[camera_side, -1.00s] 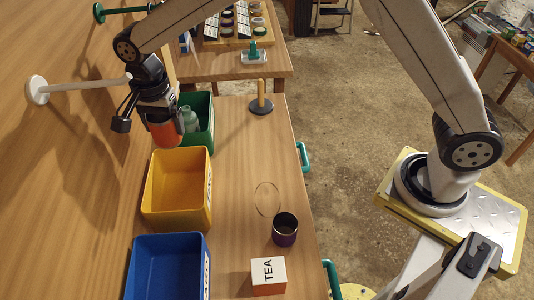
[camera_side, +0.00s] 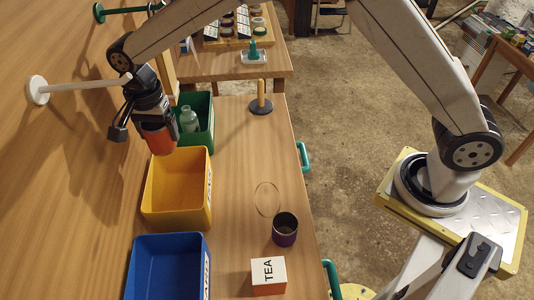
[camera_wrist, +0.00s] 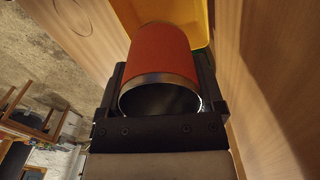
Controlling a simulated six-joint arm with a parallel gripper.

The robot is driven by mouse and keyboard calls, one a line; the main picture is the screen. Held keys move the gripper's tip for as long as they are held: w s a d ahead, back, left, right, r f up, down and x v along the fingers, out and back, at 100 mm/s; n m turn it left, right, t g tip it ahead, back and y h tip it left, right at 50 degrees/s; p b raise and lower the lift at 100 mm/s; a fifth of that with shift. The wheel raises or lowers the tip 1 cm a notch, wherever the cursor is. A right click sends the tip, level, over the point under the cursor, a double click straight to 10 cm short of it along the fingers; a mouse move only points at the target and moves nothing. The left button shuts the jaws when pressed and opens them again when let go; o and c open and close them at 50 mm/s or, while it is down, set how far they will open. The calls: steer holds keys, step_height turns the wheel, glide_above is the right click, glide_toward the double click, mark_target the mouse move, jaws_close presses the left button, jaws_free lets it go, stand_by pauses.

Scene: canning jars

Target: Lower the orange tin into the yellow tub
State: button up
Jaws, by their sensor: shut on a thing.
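The orange tin (camera_side: 160,139) is held in my gripper (camera_side: 154,122) in the side view, above the back end of the yellow tub. My gripper is shut on the tin and tilted slightly. In the wrist view the tin (camera_wrist: 158,58) lies between the jaws of my gripper (camera_wrist: 160,95), with its dark open end and metal rim towards the camera. The yellow tub (camera_side: 178,219) stands on the bench and looks empty. In the wrist view a part of the yellow tub (camera_wrist: 197,22) shows beyond the tin. The exact height of the tin over the tub is hard to tell.
A green tub (camera_side: 206,139) with a clear bottle (camera_side: 188,120) stands behind the yellow tub, and a blue tub (camera_side: 168,268) in front. A purple-black tin (camera_side: 285,230), a TEA box (camera_side: 268,276), a wire ring (camera_side: 267,199) and a wooden peg (camera_side: 261,98) stand to the right.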

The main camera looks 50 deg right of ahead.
step_height(320, 180, down, 7)
steer(key=shift+r, duration=0.15)
steer(key=shift+f, duration=0.2)
stand_by(1.0)
steer(key=shift+f, duration=4.7)
steer(key=shift+f, duration=1.5)
